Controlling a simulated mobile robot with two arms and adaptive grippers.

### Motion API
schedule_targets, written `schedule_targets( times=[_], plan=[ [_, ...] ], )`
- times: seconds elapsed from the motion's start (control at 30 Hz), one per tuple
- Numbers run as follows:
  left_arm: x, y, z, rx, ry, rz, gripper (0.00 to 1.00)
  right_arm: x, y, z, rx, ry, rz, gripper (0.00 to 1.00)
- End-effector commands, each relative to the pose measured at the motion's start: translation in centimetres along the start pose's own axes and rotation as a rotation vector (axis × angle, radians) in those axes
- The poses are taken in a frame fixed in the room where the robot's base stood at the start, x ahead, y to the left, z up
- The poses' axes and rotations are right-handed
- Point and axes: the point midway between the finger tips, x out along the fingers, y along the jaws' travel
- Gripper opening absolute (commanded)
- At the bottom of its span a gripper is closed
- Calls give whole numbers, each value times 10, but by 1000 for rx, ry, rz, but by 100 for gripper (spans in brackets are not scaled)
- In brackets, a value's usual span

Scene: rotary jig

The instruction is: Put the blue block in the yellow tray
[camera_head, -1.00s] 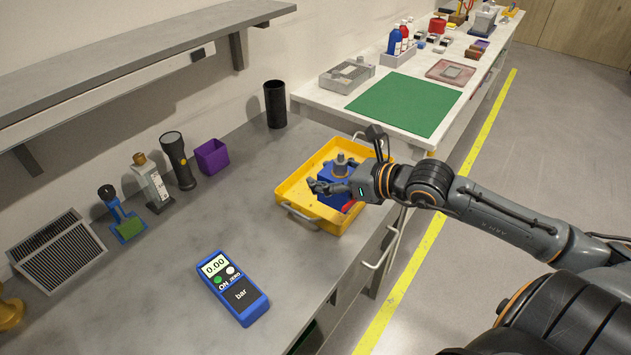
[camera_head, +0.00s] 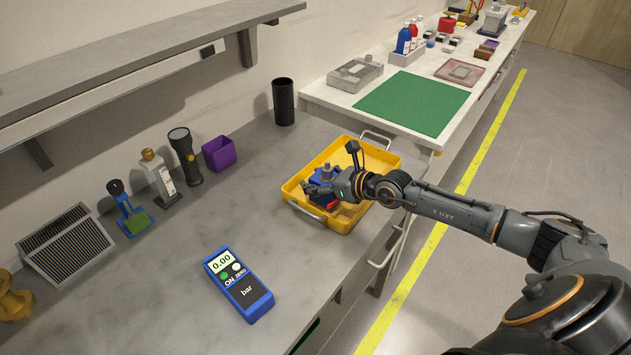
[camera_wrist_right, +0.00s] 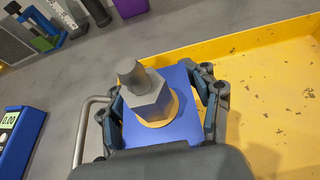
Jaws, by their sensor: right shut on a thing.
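The blue block (camera_head: 322,184) has a grey hexagonal knob on top. My right gripper (camera_head: 322,190) is shut on it, with a finger on either side of the block (camera_wrist_right: 183,84) in the right wrist view. The yellow tray (camera_head: 385,155) has wire handles and stands on the grey bench. The block is at the near left part of the tray, seen over its inside; whether it touches the floor is hidden. A bit of red shows just below the gripper in the head view. My left gripper is not in view.
A blue pressure meter (camera_head: 238,284) lies on the bench in front. A purple box (camera_head: 219,153), a torch (camera_head: 185,157) and a black cylinder (camera_head: 283,102) stand along the wall. The far right part of the tray is empty. A green mat (camera_head: 412,103) lies on the white bench beyond.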

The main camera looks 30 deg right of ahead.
Motion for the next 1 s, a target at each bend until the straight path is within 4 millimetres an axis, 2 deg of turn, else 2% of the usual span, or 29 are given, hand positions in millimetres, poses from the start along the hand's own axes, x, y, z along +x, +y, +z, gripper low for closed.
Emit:
schedule_targets(
  times=[0.47,0.5,0.6,0.63,1.0],
  plan=[
    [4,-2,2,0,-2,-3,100,5,-1,-8,-1,-8,-2,8],
    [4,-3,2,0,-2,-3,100,4,-1,-10,-1,-4,-1,63],
    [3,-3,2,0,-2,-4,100,4,-1,-10,-1,-3,-1,83],
    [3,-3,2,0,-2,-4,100,4,-1,-10,-1,-3,-1,86],
    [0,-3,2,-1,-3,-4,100,2,-1,-5,-1,-4,-2,86]
  ],
)
